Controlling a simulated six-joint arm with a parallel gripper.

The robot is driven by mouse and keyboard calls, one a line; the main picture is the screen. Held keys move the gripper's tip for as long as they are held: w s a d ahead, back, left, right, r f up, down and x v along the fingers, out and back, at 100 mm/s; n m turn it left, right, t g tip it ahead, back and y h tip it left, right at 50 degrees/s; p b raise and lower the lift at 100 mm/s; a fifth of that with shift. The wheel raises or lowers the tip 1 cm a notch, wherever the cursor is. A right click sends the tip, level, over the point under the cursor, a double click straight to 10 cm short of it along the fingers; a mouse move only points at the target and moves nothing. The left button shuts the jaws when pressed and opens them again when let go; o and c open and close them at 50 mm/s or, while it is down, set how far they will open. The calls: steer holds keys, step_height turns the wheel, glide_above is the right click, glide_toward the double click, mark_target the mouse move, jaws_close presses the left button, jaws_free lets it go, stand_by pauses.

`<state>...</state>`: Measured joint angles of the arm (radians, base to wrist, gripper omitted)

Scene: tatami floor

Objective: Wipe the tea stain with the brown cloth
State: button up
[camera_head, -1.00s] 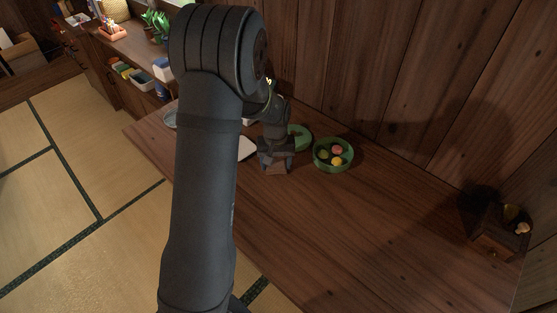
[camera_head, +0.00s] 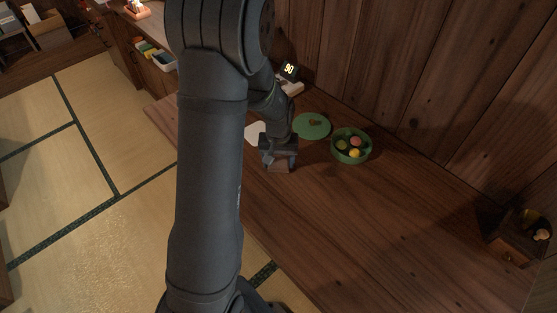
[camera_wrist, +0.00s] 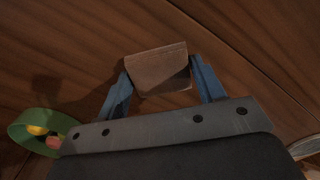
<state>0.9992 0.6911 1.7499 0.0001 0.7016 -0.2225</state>
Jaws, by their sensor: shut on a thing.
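My gripper (camera_head: 279,160) is shut on the brown cloth (camera_wrist: 158,68), a small folded block between the two blue fingers in the wrist view. In the head view the cloth (camera_head: 279,168) shows only as a small brown patch under the fingers, low over the wooden table (camera_head: 340,220). I cannot tell whether the cloth touches the tabletop. I cannot make out a tea stain in either view; my arm hides part of the table.
A green bowl (camera_head: 351,146) with several coloured sweets stands right of my gripper. A green lid (camera_head: 312,125) lies behind, near a white scale (camera_head: 290,86) reading 90. A wooden box (camera_head: 519,236) stands far right. The front right tabletop is clear.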

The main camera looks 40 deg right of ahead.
steer(key=shift+d, duration=2.4)
steer(key=shift+d+r, duration=0.1)
steer(key=shift+d, duration=1.75)
steer(key=shift+d+r, duration=0.15)
step_height(320, 180, up, 8)
